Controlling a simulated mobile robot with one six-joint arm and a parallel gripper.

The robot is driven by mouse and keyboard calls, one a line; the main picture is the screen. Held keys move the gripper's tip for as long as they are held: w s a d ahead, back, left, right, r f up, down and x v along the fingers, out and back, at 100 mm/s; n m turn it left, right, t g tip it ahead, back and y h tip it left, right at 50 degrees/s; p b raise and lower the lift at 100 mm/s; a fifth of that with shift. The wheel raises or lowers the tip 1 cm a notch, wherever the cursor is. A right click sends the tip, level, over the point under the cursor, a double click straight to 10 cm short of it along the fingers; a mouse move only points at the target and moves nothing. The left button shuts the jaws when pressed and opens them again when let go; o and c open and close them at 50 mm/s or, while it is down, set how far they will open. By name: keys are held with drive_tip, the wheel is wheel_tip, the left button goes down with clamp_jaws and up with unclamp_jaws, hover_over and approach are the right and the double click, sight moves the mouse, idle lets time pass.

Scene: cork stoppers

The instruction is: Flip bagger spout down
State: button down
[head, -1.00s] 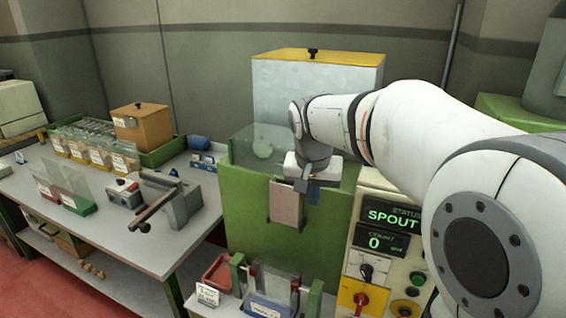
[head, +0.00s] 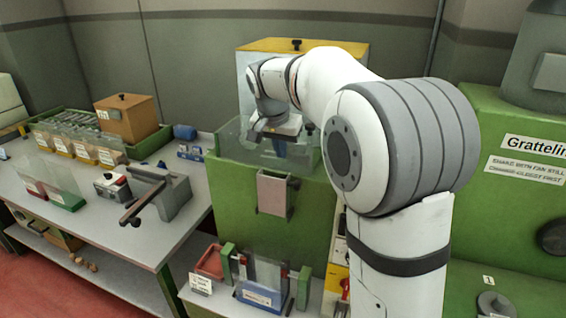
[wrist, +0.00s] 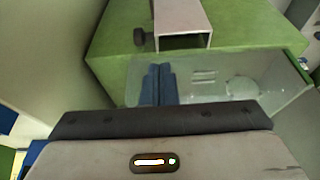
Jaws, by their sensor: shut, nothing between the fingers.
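The bagger spout (head: 273,194) is a pinkish-grey channel on the front of the green bagger (head: 235,205). In the head view it hangs against the front face, with its open upper end facing up. In the wrist view the spout (wrist: 181,14) shows its open, dark mouth towards me and a dark knob (wrist: 140,37) at its side. My gripper (head: 281,148) is above the clear-walled hopper, behind and above the spout and apart from it. Its blue fingers (wrist: 158,82) are together and empty. The bagger's status display is hidden behind my arm.
Clear hopper walls (head: 228,135) stand close around my gripper. A yellow-lidded bin (head: 255,46) is behind it. Below the spout, a blue-based clear holder (head: 262,292) stands between green posts. The grey bench (head: 95,215) at left carries bins and a clamp-like device (head: 160,195).

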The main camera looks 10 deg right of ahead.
drive_tip(key=p, duration=0.2)
hover_over(279, 195)
drive_tip(key=d, duration=0.2)
wheel_tip(279, 195, down, 9)
drive_tip(key=shift+w+a, duration=0.15)
drive_tip(key=shift+b, duration=0.5)
drive_tip(key=shift+s+a+t+b, duration=0.25)
drive_tip(key=shift+s+t+b, duration=0.2)
drive_tip(key=shift+b, duration=0.7)
drive_tip(key=shift+f, duration=0.1)
